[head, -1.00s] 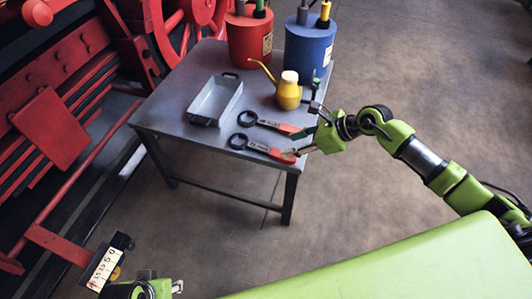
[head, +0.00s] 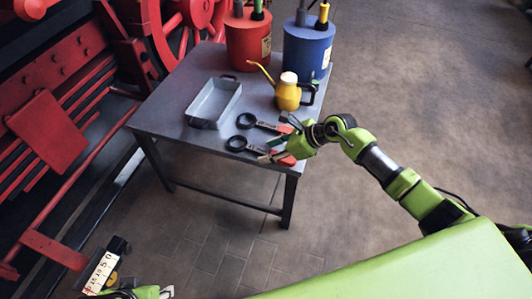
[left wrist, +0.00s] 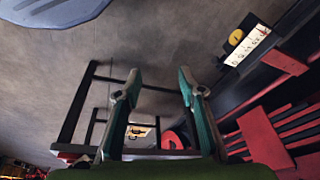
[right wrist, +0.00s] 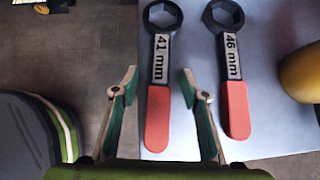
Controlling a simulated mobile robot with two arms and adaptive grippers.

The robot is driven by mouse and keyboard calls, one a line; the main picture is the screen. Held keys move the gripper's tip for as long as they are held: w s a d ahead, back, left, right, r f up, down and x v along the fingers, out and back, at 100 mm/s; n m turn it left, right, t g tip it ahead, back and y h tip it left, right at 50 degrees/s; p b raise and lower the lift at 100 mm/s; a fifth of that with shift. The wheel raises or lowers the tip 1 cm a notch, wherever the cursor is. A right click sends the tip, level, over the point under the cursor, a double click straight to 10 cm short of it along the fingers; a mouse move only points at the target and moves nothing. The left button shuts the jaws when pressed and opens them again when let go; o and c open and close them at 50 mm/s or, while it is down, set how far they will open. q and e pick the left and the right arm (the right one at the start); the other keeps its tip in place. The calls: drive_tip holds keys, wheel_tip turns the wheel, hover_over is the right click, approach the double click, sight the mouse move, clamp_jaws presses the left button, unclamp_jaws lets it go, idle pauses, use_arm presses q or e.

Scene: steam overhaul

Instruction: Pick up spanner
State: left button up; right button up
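Two ring spanners with black heads and red handles lie side by side on the grey metal table (head: 165,113). In the right wrist view one is marked 41 mm (right wrist: 158,85) and the other 46 mm (right wrist: 231,85). In the head view the 41 mm spanner (head: 238,143) lies nearer the front edge, the 46 mm one (head: 247,121) behind it. My right gripper (head: 275,143) is open over the handle ends; in its wrist view the 41 mm handle shows between the fingers (right wrist: 159,75), apart from them. My left gripper (left wrist: 156,78) is open and empty, away from the table.
A grey tray (head: 224,103) and a yellow oil can (head: 288,94) stand on the table. Red machinery (head: 50,135) is at the left. The floor at the right is clear.

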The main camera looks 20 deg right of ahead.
clamp_jaws()
drive_tip(key=shift+r, duration=0.1)
drive_tip(key=shift+r, duration=0.1)
